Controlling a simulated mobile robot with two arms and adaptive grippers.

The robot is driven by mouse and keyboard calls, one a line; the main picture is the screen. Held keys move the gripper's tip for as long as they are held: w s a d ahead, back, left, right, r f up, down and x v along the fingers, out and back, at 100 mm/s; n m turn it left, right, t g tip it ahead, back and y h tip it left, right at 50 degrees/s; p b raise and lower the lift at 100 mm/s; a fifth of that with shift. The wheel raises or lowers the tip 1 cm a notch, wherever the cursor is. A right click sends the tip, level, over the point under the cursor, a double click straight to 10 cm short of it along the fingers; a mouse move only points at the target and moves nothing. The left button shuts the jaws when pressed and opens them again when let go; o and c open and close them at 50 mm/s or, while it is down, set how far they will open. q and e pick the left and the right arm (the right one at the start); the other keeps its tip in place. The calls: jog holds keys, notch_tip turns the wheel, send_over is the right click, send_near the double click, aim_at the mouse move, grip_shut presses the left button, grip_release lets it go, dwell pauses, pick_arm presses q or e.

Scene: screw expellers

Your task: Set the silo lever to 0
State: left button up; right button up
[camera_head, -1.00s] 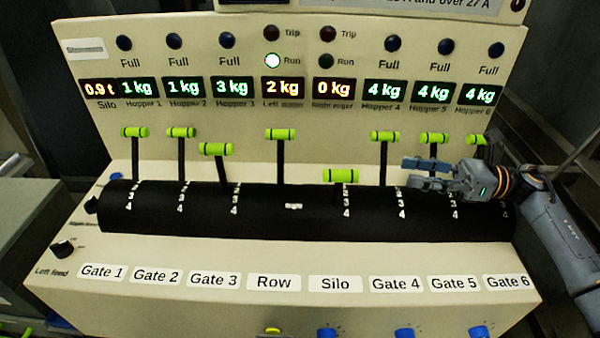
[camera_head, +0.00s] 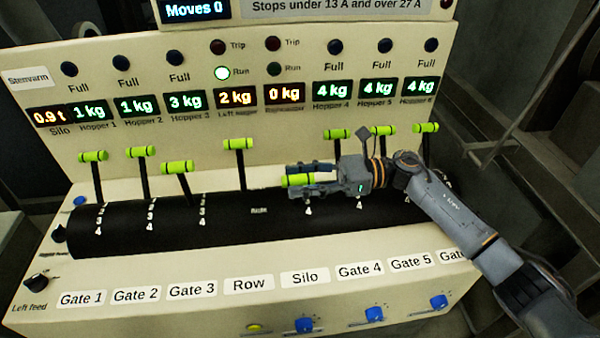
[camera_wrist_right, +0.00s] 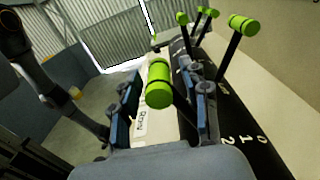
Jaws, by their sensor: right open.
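The silo lever has a lime green handle (camera_head: 299,180) on a black slotted drum (camera_head: 160,229), above the white "Silo" label (camera_head: 305,279). Its handle sits lower than the other levers' handles. My right gripper (camera_head: 292,180) is open, one finger above and one below the handle in the head view. In the right wrist view the green handle (camera_wrist_right: 158,84) stands between the two spread fingers (camera_wrist_right: 163,100), with a visible gap on each side. Part of the silo lever's scale is hidden by the gripper. My left gripper is not in view.
The row lever (camera_head: 240,144) stands to the left, and the gate 4 lever (camera_head: 338,134) rises just behind my right gripper. Several other green-handled levers line the drum. The display panel stands behind them. Blue knobs (camera_head: 304,325) sit along the lower front.

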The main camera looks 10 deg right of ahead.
jog(key=shift+a, duration=0.15)
jog(key=shift+c, duration=0.7)
grip_shut()
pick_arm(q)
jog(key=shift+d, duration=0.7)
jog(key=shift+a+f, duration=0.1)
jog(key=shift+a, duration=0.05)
pick_arm(e)
jog(key=shift+w+b, duration=0.2)
jog(key=shift+b, duration=0.15)
pick_arm(q)
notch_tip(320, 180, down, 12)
jog(key=b, duration=1.1)
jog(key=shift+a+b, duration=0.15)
jog(key=shift+b, duration=0.2)
pick_arm(e)
jog(key=w+m, duration=0.7)
jog(key=w, duration=0.4)
